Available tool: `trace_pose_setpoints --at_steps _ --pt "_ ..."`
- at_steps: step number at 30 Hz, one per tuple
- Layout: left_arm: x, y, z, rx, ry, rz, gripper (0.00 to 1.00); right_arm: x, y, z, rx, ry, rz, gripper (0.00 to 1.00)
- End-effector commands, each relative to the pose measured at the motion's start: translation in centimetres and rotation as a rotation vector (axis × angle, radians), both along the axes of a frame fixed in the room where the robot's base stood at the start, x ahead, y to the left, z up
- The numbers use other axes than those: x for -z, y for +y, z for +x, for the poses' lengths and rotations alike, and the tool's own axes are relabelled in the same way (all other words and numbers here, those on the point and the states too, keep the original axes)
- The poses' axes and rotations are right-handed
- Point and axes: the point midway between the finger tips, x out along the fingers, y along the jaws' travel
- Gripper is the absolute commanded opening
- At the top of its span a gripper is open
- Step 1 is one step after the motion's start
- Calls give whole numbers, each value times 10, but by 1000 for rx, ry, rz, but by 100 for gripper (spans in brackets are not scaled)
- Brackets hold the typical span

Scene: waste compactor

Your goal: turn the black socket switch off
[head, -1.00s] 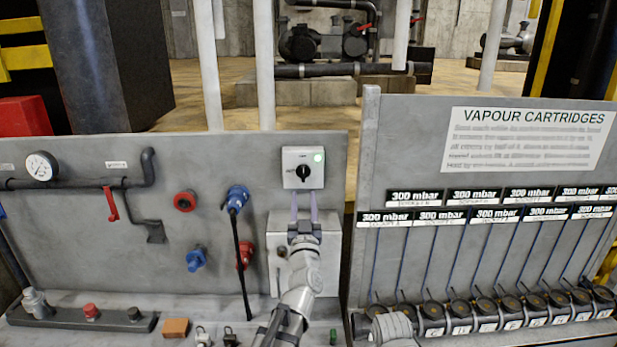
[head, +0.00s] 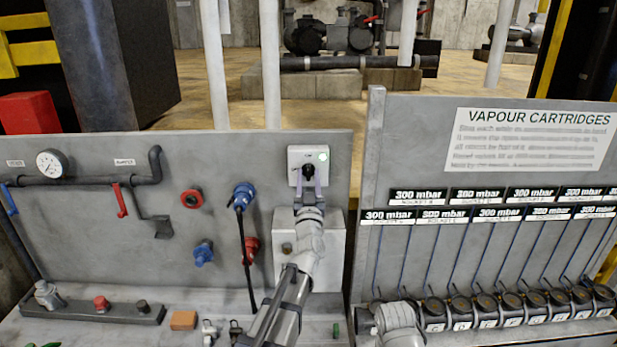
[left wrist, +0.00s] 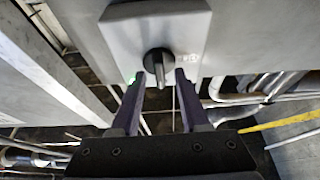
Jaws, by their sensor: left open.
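The black switch knob (head: 308,170) is a rotary handle on a light grey box (head: 294,155) at the top right of the left panel. A green lamp (head: 323,156) is lit on the box. My left gripper (head: 308,168) reaches up from below, open, with its fingertips at the knob. In the left wrist view the knob (left wrist: 158,62) stands with its handle roughly in line with the fingers. The fingertips of the left gripper (left wrist: 160,74) are on either side of it, with gaps visible. I cannot tell whether they touch the box. My right gripper is out of view.
Blue plug (head: 243,196) with a hanging black cable is to the left. The vapour cartridge rack (head: 480,250) fills the right side.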

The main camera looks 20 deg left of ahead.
Motion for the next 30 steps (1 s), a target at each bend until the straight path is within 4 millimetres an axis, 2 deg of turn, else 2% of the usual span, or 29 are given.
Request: trace_pose_setpoints --at_steps 2,13,30 --pt "0 0 0 0 0 0 43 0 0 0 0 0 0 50" --pt "0 0 0 0 0 0 1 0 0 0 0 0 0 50" --pt "0 0 0 0 -4 -13 0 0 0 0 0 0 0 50"
